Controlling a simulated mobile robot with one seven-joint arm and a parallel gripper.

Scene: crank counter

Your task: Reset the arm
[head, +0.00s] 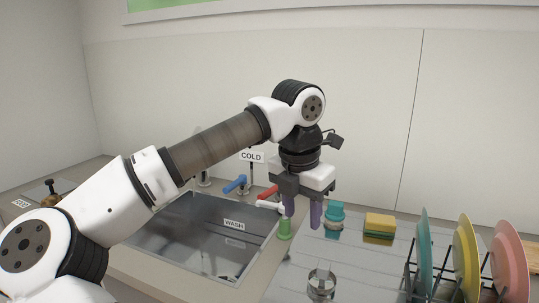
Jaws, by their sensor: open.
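My arm reaches across from the left over the sink. My gripper (302,219) points down at the sink's right edge, near the drainboard. Its two fingers are apart, with nothing visible between them. A green object (284,231) shows just below the left finger; I cannot tell if they touch. A teal object (334,216) stands just right of the right finger. The gripper partly hides the area behind it, including part of the red-handled tap.
The sink (190,232) bears a WASH label. A blue lever (235,184) and a red lever (268,192) stand behind it. A yellow-green sponge (379,225), a clear glass (321,283) and a rack with teal, yellow and pink plates (513,262) occupy the drainboard (365,265).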

